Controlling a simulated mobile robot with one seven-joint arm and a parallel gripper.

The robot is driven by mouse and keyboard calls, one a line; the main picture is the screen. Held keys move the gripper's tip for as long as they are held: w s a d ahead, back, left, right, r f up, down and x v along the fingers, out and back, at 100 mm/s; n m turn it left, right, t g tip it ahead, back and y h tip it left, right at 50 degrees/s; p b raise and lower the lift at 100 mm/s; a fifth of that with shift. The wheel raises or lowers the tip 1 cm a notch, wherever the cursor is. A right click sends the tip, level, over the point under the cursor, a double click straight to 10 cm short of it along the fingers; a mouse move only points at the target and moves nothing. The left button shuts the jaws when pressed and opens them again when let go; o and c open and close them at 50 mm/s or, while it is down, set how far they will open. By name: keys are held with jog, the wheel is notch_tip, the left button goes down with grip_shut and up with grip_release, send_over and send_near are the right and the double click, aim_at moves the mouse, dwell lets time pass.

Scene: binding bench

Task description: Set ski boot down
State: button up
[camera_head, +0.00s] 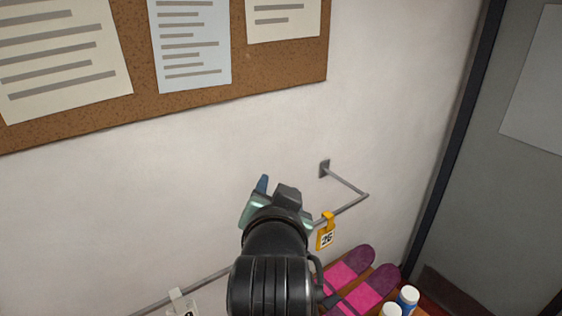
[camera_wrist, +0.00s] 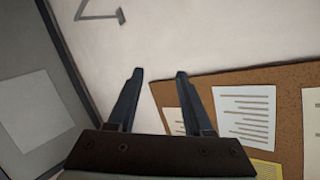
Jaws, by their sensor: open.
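No ski boot is visible in either view. My gripper (camera_wrist: 159,72) is open in the wrist view, with its two dark fingers apart and nothing between them. In the head view my gripper (camera_head: 263,186) is raised in front of the white wall, and its fingers are mostly hidden behind the wrist.
A metal rail (camera_head: 345,208) on the wall carries a yellow numbered tag (camera_head: 326,234) and a white tag (camera_head: 181,303). Pink and purple flat pieces (camera_head: 362,288) lie below, beside white bottles (camera_head: 407,298). A corkboard (camera_head: 282,62) hangs above; a grey door (camera_head: 490,190) stands right.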

jog(key=s+r+n+t, duration=0.1)
jog(key=s+r+t, duration=0.3)
jog(key=r, duration=0.6)
jog(key=s+r+n+t, duration=0.2)
jog(key=s+r+t, duration=0.2)
jog(key=s+r, duration=0.3)
jog(key=s+r+n+t, duration=0.2)
jog(key=s+r+t, duration=0.2)
jog(key=r, duration=1)
jog(key=shift+s+d+t, duration=0.3)
jog(key=shift+s+d, duration=0.05)
jog(key=shift+s, duration=0.45)
